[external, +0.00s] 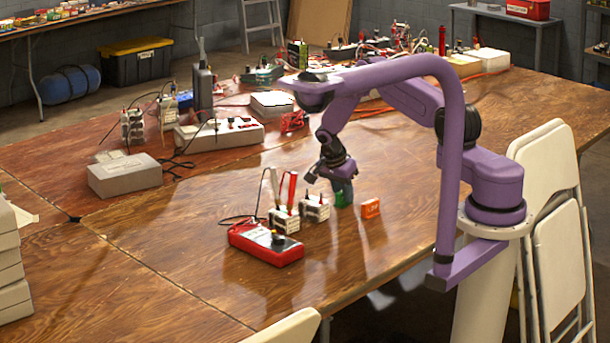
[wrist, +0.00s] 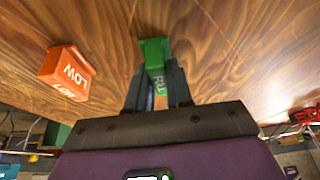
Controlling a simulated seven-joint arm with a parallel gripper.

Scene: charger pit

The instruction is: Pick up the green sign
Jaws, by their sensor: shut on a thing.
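The green sign (wrist: 155,52) with white lettering sits between the two fingers of my gripper (wrist: 158,85) in the wrist view. My gripper is shut on it. In the external view, my gripper (external: 341,182) points down at the table, with the green sign (external: 343,197) showing just below it. The fingers cover part of the sign's lettering. Whether the sign touches the table is hard to tell.
An orange sign reading LOW (external: 370,209) stands close to the right of the green one; it also shows in the wrist view (wrist: 66,73). White-and-black blocks (external: 315,208) and a red meter (external: 266,243) stand to the left. The table front is clear.

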